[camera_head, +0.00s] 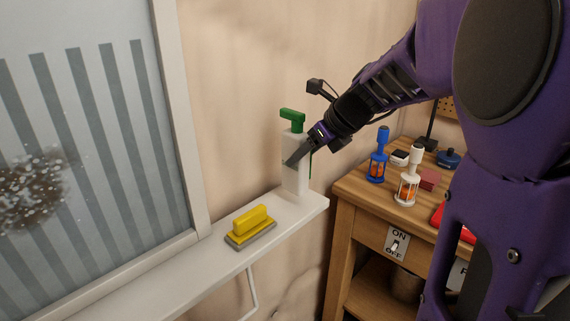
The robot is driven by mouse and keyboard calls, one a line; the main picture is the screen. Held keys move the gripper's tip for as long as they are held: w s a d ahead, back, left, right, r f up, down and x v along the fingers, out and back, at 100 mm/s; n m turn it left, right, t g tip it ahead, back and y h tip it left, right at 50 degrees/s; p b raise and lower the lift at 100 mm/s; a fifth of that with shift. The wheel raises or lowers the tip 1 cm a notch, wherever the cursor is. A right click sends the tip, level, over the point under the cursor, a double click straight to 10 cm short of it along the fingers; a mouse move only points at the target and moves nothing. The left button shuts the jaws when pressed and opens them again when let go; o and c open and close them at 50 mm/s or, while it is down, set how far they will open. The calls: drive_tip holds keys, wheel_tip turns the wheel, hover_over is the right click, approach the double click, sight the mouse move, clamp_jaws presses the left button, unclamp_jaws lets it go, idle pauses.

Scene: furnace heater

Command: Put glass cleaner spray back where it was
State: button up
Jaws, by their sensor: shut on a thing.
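The glass cleaner spray (294,181) is a white bottle with a green spray head. It stands upright at the right end of the white window ledge (168,268). My gripper (297,156) reaches in from the upper right and is shut on the middle of the bottle. The bottle's base appears to be at the ledge surface; whether it bears on it I cannot tell. One finger shows across the front of the bottle, and the other is mostly hidden behind it.
A yellow-handled scrubber (250,227) lies on the ledge left of the bottle. A wooden table (353,199) at right holds a blue lantern-like item (378,158), a white one (408,182) and small boxes. A dirty window (90,130) is at left.

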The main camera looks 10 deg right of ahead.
sight(308, 165)
drive_tip(key=shift+f+b, duration=0.45)
drive_tip(key=shift+f, duration=1.35)
drive_tip(key=shift+f, duration=0.2)
drive_tip(key=o, duration=0.7)
drive_tip(key=shift+r, duration=0.15)
